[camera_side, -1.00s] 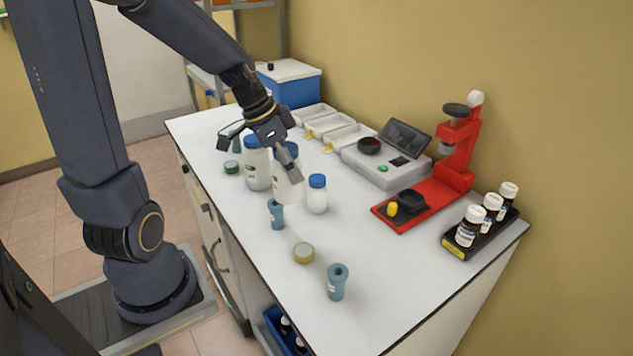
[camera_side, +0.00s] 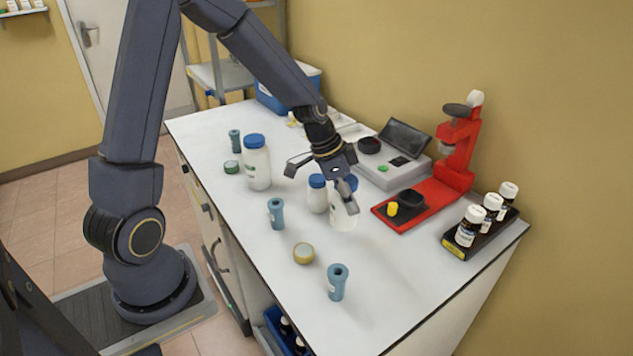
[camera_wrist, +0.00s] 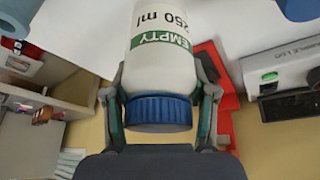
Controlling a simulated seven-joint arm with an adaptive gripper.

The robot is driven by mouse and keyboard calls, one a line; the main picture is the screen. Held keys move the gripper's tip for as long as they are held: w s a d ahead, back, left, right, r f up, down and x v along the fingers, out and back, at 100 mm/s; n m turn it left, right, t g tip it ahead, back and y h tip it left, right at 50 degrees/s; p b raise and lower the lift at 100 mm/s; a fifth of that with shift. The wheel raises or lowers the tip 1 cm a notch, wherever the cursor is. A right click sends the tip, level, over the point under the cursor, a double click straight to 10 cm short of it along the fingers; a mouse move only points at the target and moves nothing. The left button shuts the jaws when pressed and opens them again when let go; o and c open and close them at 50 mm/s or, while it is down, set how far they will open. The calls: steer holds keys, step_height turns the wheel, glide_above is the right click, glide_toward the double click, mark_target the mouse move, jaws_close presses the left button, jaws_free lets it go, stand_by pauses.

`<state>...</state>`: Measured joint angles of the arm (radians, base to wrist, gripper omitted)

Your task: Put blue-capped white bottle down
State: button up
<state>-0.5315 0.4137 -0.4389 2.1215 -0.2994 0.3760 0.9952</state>
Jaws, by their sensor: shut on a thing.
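A white bottle with a blue cap, green band and "EMPTY 250 ml" label is held by my gripper (camera_wrist: 158,105). In the wrist view the held bottle (camera_wrist: 165,60) sits between both fingers, which close on it at the blue cap. In the side view my gripper (camera_side: 340,190) is partly in front of the held bottle (camera_side: 342,218), which looks upright at the worktop, left of the red device. I cannot tell whether its base touches the worktop. Two other blue-capped white bottles stand on the worktop: a larger one (camera_side: 257,168) and a smaller one (camera_side: 317,198) close beside the held bottle.
The red device (camera_side: 440,180) and grey instrument (camera_side: 395,168) stand right of and behind my gripper. Blue-grey holders (camera_side: 276,214) (camera_side: 337,284) and a yellowish round item (camera_side: 303,254) are in front. The worktop's right front is clear.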

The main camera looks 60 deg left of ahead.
steer(key=shift+w+f, duration=0.5)
steer(key=shift+f, duration=1.65)
steer(key=shift+f, duration=0.15)
steer(key=o, duration=1.1)
